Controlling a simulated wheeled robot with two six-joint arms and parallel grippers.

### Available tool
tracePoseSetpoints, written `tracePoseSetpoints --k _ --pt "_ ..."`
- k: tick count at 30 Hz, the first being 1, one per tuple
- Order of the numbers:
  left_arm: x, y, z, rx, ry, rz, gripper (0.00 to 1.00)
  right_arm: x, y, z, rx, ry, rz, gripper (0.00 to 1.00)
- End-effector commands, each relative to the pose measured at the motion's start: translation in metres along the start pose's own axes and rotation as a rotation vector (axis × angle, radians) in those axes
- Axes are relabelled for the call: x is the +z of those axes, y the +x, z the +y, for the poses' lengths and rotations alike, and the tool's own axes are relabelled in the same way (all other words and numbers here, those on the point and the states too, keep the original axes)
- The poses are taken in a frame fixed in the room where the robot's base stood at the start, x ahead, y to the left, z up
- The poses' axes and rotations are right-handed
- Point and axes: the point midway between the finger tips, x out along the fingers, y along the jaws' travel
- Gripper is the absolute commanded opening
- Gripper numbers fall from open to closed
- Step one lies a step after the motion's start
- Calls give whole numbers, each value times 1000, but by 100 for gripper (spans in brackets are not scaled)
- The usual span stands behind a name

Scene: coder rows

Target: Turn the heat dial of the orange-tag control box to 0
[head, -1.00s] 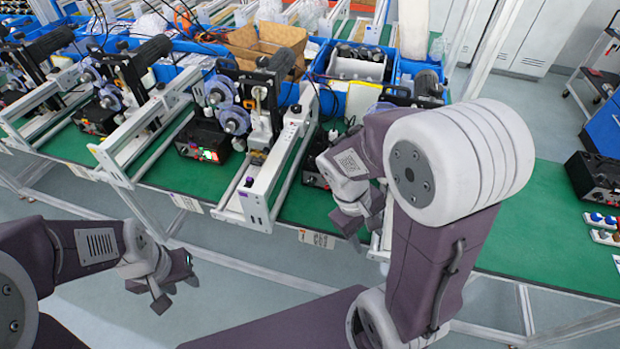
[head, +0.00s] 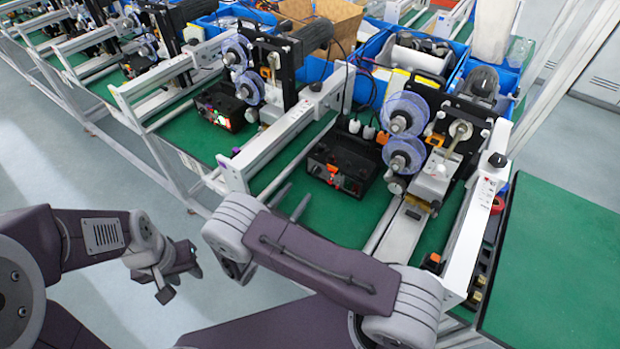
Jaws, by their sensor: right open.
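A black control box (head: 345,158) stands on the green bench, with an orange patch like a tag on its front and small knobs too small to read. The wrist hides part of the bench edge. My left gripper (head: 178,284) is low at the left, over the floor and away from the bench, its fingers apart and empty. The heat dial's setting cannot be made out.
Another black box (head: 222,107) with lit red and green displays stands further left. White rails (head: 300,122) flank the orange-tagged box, and a machine with blue-violet discs (head: 404,112) stands to its right. Blue bins line the back. A clear green surface (head: 560,265) lies right.

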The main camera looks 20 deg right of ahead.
Motion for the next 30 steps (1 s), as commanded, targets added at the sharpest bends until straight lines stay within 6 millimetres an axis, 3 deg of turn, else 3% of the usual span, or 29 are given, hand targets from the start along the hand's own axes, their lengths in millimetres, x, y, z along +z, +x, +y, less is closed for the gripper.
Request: tracePoseSetpoints --k 6,11,22,27,30 --pt "-1 -11 0 0 0 0 36 2 47 -2 -8 -1 1 48" --pt "-2 -14 0 0 0 0 36 2 73 -2 -6 1 1 48" --pt "-1 -15 0 0 0 0 36 0 83 -1 -3 0 1 48" --pt "-2 -15 0 0 0 0 36 0 83 -1 -3 0 1 1" --pt "-2 -15 0 0 0 0 36 0 82 -1 -3 0 1 0"
